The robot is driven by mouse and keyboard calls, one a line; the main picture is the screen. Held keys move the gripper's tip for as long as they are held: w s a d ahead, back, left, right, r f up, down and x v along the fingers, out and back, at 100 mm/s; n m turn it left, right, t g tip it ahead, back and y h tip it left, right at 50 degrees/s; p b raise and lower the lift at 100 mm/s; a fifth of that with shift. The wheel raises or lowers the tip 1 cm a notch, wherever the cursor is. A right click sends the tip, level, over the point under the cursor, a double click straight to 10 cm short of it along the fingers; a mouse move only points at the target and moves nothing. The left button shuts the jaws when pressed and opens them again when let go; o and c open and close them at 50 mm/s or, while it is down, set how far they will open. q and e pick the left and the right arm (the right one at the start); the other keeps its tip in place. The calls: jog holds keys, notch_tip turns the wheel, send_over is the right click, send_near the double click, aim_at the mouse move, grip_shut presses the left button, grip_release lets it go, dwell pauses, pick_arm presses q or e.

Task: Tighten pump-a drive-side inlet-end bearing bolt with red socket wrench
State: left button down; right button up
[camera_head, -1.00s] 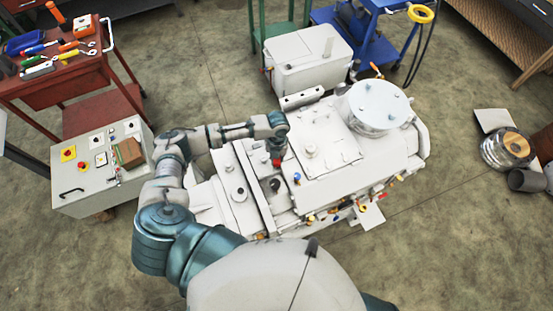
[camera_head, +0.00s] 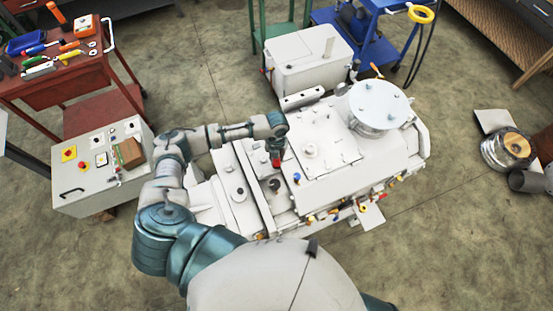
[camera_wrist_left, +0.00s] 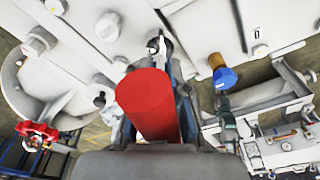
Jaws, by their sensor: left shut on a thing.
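The white pump (camera_head: 335,150) stands in the middle of the head view. My left arm reaches in from the left, and my left gripper (camera_head: 276,150) points down over the near-left part of the pump. It is shut on the red socket wrench (camera_head: 276,162). In the left wrist view the wrench's red handle (camera_wrist_left: 150,103) sits between the fingers. A bolt head (camera_wrist_left: 153,44) shows just beyond the handle's far end. I cannot tell whether the socket touches a bolt, as the tip is hidden. My right gripper is not in view.
A red tool cart (camera_head: 65,85) and a grey control box (camera_head: 95,190) stand at the left. A blue cart (camera_head: 375,40) stands behind the pump. In the wrist view a blue cap (camera_wrist_left: 225,78) and a red valve wheel (camera_wrist_left: 37,133) flank the handle.

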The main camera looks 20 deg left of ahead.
pick_arm(q)
jog(key=shift+f+b, duration=0.35)
jog(key=shift+f, duration=0.3)
jog(key=shift+f+m, duration=0.1)
jog(key=shift+m, duration=1.1)
jog(key=shift+s+p, duration=0.1)
jog(key=shift+p, duration=0.2)
jog(key=shift+f+n, duration=0.15)
jog(key=shift+n, duration=0.55)
